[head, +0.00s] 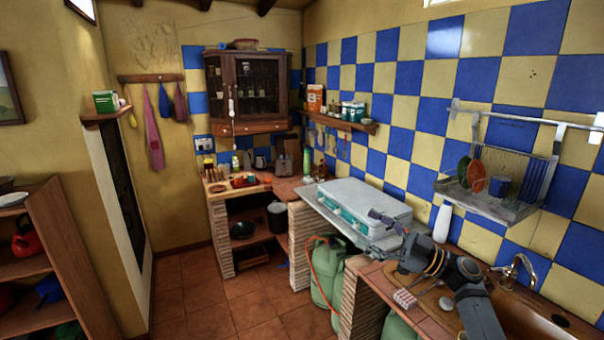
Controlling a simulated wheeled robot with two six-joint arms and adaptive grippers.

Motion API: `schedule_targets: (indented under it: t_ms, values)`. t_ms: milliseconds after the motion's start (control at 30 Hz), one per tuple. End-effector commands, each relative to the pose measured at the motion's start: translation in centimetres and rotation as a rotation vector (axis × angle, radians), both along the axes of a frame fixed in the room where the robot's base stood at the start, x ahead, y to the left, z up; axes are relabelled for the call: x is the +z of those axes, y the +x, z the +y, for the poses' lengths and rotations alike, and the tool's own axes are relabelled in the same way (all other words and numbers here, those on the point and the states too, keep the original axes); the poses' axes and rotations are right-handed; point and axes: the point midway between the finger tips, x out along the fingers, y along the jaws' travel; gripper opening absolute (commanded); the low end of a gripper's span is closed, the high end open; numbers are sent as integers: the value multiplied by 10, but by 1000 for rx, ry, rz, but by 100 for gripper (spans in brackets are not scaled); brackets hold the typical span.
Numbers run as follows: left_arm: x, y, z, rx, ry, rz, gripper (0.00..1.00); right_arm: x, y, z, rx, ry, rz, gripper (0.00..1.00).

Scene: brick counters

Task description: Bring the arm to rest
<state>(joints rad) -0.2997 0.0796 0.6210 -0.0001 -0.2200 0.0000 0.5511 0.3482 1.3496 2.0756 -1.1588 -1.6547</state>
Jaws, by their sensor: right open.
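My right arm (478,305) comes in from the lower right and bends left over the wooden counter beside the sink. Its gripper (380,218) is open, with nothing seen between the fingers. It points left, at the near right edge of the pale, teal-sided case (352,201) on the counter. I cannot tell whether it touches the case. My left gripper is not in view.
A white bottle (442,223) stands behind the arm, near a tap (522,272) and sink. A small red-and-white block (404,299) lies on the counter below the arm. A dish rack (503,190) hangs above. The tiled floor (215,305) is clear.

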Motion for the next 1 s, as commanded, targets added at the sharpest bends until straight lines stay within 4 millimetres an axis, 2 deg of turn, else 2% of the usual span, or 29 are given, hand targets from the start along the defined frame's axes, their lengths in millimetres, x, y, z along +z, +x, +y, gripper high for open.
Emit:
schedule_targets:
  t_ms: [67, 167, 233, 333, 400, 533, 600, 733, 767, 800, 967, 1000]
  values:
    - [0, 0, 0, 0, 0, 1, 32, -26, 24, -6, -94, -71, 128, 78]
    - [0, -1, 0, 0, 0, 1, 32, -62, 59, -27, -271, -152, 300, 78]
    - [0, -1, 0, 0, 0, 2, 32, -85, 83, -53, -437, -191, 408, 78]
    - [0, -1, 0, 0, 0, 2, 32, -105, 111, -105, -713, -206, 495, 78]
    - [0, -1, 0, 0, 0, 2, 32, -105, 123, -141, -890, -190, 498, 78]
    - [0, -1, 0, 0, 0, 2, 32, -85, 131, -190, -1124, -134, 412, 78]
    - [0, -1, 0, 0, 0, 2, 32, -70, 132, -206, -1203, -105, 341, 78]
    - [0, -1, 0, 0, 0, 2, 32, -39, 128, -221, -1283, -61, 188, 78]
    - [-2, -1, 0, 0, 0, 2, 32, -43, 127, -221, -1290, -61, 174, 78]
    - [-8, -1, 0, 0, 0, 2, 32, -80, 126, -221, -1288, -80, 229, 78]
    - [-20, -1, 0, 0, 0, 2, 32, -185, 114, -219, -1287, -145, 376, 78]
    - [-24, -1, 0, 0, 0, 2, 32, -215, 108, -219, -1286, -164, 418, 78]
